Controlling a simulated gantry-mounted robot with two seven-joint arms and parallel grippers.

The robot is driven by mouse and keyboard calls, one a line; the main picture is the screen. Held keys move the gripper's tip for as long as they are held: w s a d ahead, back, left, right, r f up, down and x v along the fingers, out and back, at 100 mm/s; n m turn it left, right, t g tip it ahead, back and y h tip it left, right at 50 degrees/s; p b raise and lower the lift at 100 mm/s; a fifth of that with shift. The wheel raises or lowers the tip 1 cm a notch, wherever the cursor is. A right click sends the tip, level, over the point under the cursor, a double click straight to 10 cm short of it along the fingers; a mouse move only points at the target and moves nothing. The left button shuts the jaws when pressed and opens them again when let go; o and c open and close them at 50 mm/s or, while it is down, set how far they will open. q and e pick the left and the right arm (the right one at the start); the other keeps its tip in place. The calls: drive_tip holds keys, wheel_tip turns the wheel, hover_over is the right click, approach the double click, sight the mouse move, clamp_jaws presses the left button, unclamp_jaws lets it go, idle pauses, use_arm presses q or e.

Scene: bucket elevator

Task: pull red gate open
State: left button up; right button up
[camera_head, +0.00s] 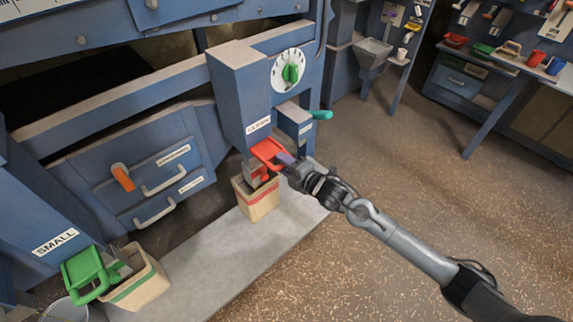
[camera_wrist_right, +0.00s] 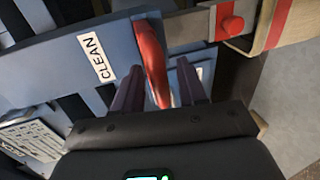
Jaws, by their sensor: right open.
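The red gate (camera_head: 267,151) is at the spout marked CLEAN on the blue machine, above a paper bag with a red stripe (camera_head: 256,197). My right gripper (camera_head: 286,159) is at the gate's near side. In the right wrist view, the red gate's handle (camera_wrist_right: 152,60) lies between the two purple fingers of my right gripper (camera_wrist_right: 160,82). The fingers are open, with the handle closer to the left one; whether they touch it cannot be told. My left gripper is out of view.
A green gate (camera_head: 84,272) marked SMALL is over another bag (camera_head: 138,276) at lower left. The floor to the right is open.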

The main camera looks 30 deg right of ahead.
drive_tip(key=p+v, duration=0.2)
drive_tip(key=v, duration=0.9)
idle(0.4)
